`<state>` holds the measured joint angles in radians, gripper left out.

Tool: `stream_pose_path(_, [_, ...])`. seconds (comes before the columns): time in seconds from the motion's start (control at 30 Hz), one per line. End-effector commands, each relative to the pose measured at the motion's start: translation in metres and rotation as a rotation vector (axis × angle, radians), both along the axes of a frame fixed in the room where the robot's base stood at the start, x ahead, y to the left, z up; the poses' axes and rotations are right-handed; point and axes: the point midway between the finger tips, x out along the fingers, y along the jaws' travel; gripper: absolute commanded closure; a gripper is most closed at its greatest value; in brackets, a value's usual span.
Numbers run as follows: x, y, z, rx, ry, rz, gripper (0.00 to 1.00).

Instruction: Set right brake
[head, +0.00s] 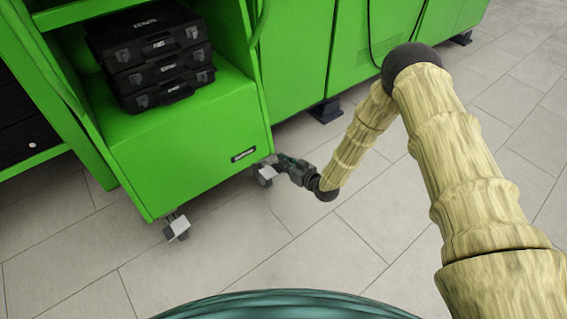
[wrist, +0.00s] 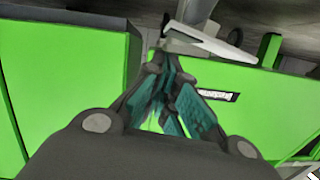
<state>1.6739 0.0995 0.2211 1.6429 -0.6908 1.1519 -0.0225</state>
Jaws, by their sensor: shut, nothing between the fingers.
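The right caster (head: 265,172) is under the right corner of the green cart (head: 185,130). Its pale brake lever shows in the wrist view (wrist: 212,43), slanting just beyond my fingertips. My gripper (head: 279,160) is low at this caster, reaching in from the right. In the wrist view my gripper (wrist: 178,62) has its teal-padded fingers drawn together, shut with nothing between them. The fingertips overlap the lever's near end in the picture; I cannot tell whether they touch it. The caster's wheel is partly hidden in the head view.
The left caster (head: 177,227) stands under the cart's left corner. Several black cases (head: 155,55) are stacked on the cart. Green cabinets (head: 296,55) on dark feet stand behind. The tiled floor (head: 300,250) in front is clear.

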Motion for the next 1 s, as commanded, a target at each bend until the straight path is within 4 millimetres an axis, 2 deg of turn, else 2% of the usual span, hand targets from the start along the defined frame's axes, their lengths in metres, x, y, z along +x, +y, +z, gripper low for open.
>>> stream_pose_path(0.03, [0.001, -0.001, 0.012, 0.0, 0.0, 0.0, 1.0])
stream_pose_path(0.17, [0.001, -0.002, 0.029, 0.001, 0.0, 0.002, 1.0])
stream_pose_path(0.4, [-0.035, -0.032, 0.037, 0.0, 0.004, 0.0, 1.0])
stream_pose_path(0.6, [-0.058, -0.052, 0.043, 0.001, 0.002, -0.001, 1.0])
stream_pose_path(0.8, [-0.072, -0.062, 0.046, 0.0, 0.001, 0.001, 1.0])
stream_pose_path(1.0, [-0.074, -0.064, 0.046, 0.0, 0.0, 0.001, 1.0])
